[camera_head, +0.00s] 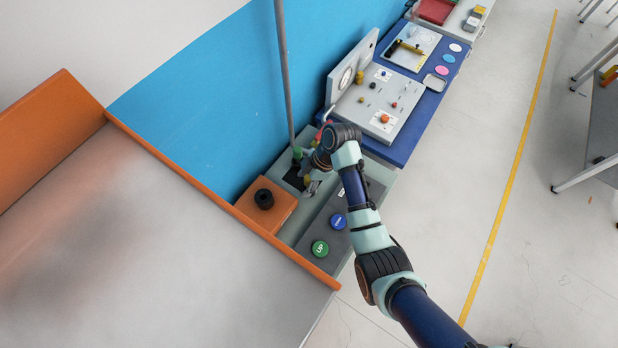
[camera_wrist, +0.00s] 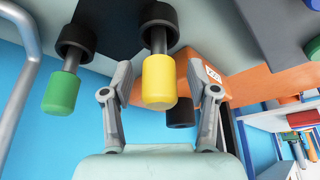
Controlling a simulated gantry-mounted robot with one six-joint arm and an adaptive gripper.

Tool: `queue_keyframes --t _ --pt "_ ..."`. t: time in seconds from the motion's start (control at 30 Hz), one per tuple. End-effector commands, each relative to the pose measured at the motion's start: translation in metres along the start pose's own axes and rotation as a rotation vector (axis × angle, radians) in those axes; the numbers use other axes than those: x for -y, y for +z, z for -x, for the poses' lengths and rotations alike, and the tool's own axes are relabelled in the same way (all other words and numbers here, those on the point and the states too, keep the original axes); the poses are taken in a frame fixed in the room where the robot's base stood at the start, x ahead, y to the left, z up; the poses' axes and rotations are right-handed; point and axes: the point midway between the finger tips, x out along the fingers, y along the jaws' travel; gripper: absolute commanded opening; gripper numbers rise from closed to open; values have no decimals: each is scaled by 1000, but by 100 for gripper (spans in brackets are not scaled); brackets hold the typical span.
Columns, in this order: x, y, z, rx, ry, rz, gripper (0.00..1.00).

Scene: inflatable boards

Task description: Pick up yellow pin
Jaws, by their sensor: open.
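The yellow pin (camera_wrist: 158,82) has a yellow cylinder head on a grey shaft. The shaft runs into a black collar at the top of the wrist view. My gripper (camera_wrist: 159,72) is open, with one finger on each side of the yellow head and a visible gap on both sides. No contact shows. In the head view my gripper (camera_head: 308,172) is over the bench near the grey pole, and my wrist hides much of that spot. I cannot make out the yellow pin clearly there.
A green pin (camera_wrist: 61,91) stands in its own black collar left of the yellow one; it also shows in the head view (camera_head: 297,152). An orange block (camera_head: 268,206) with a black knob, a grey pole (camera_head: 284,70) and a blue wall (camera_head: 210,95) are close by.

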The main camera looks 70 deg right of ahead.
Motion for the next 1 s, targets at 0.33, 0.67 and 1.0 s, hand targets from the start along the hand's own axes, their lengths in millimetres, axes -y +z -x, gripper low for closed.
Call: queue_keyframes --t 0.33,0.67,1.0 --pt "0 0 1 0 1 0 13" --pt "0 0 1 0 1 0 0" --pt "-2 -16 39 -1 7 3 0"
